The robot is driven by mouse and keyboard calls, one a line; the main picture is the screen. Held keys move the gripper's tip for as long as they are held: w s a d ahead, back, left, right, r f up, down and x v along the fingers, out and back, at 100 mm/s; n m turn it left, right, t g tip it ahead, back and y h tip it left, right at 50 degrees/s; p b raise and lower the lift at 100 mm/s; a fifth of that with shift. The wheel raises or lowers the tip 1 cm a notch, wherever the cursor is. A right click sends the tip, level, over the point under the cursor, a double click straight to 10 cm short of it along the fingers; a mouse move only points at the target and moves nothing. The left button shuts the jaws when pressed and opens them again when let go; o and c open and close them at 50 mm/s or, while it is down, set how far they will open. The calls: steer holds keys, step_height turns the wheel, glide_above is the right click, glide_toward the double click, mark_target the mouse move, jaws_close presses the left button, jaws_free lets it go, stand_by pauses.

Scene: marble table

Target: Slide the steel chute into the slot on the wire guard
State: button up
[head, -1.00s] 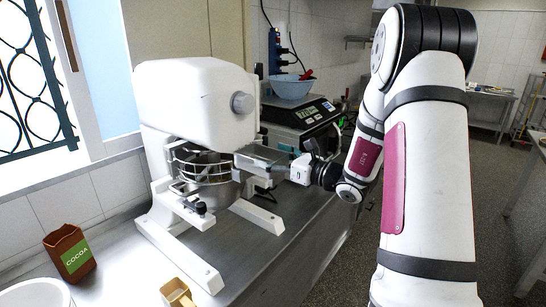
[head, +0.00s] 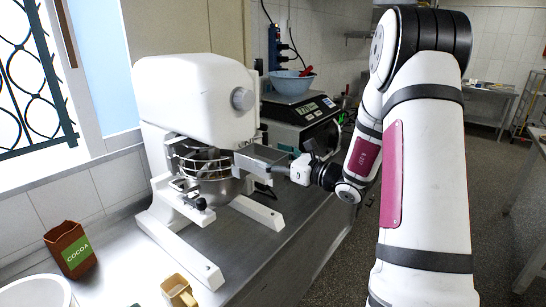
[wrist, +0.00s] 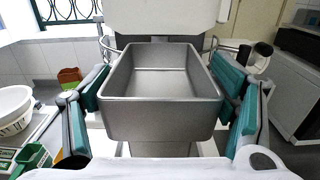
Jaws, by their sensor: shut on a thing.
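The steel chute (head: 262,158) is a grey open-topped trough, held beside the mixer's bowl at its right side. In the wrist view the chute (wrist: 160,125) fills the middle, open side up, with its far end toward the mixer. My gripper (head: 283,169) is shut on it; its teal-padded fingers (wrist: 162,100) lie along both side walls. The wire guard (head: 203,166) rings the top of the mixer bowl. Parts of the guard (wrist: 107,47) show past the chute's far end. The slot is hidden behind the chute, so I cannot tell whether the chute's end is in it.
The white mixer (head: 195,95) stands on the steel counter, its legs (head: 185,250) spread forward. A scale with a blue bowl (head: 291,83) is behind the chute. A cocoa box (head: 70,250), a tan scoop (head: 179,291) and a white basket (head: 38,292) are at the front left.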

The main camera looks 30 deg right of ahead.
steer(key=o, duration=1)
steer(key=shift+f, duration=0.1)
steer(key=v, duration=1.2)
